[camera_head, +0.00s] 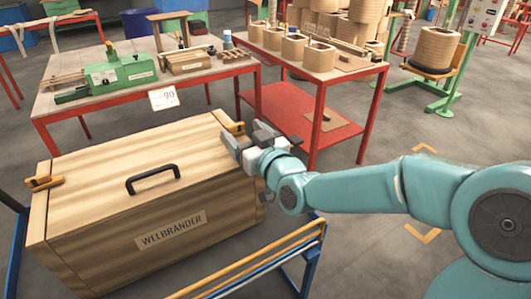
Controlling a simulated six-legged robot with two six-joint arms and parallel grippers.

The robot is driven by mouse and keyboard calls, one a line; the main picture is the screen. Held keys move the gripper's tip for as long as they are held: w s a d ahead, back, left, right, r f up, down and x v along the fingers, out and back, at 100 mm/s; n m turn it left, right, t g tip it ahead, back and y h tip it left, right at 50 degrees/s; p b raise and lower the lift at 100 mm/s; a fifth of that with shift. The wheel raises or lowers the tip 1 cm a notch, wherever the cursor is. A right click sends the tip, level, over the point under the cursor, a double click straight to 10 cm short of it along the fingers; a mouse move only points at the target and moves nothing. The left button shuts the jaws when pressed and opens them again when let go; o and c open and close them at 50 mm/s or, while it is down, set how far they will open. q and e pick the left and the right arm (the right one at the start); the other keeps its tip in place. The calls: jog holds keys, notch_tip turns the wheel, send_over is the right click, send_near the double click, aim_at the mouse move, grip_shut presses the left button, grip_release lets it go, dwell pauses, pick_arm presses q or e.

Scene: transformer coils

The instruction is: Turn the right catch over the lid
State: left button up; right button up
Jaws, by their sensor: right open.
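The wooden box with its lid (110,205) stands at the left, closed, with a black handle (153,179) on top and a WELBRANDER plate on its front. The right catch (234,128), a small yellow-brown piece, sits at the lid's far right edge. It is partly hidden by my right gripper (240,140), so I cannot tell exactly how it is turned. That gripper is open, at the lid's right edge, close beside the catch; I cannot tell whether it touches. The left catch (43,183) is at the lid's left edge. My left gripper is out of view.
A blue frame with a yellow rail (255,263) runs in front of the box. Behind the box stands a red-legged table (205,75) with a green machine (120,70). Another red table (330,76) holds coils.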

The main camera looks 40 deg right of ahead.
jog(key=s+b, duration=0.4)
jog(key=s, duration=1)
jog(key=shift+a, duration=0.35)
jog(key=shift+s, duration=0.15)
